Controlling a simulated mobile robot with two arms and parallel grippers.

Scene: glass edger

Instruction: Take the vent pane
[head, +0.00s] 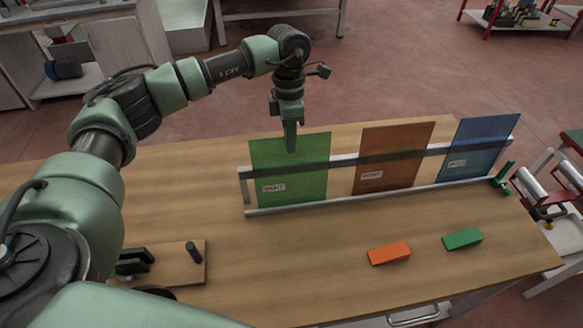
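Three upright panes stand in a row in a metal rack (330,207) on the wooden table. The left pane is green (305,178), the middle one orange-brown (372,172) and the right one blue (484,152). Each carries a small white label low on its face; the lettering is too small to read surely, so I cannot tell which is the vent pane. My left gripper (290,142) points down at the green pane's top edge, its fingertips overlapping the pane in the head view. Its fingers line up, hiding any gap and whether it touches the glass. My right gripper is out of view.
An orange block (389,253) and a green block (462,239) lie in front of the rack. A wooden board (180,272) with black fittings lies at the table's front left. A red-framed stand with rollers (545,190) is at the right. The front middle of the table is clear.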

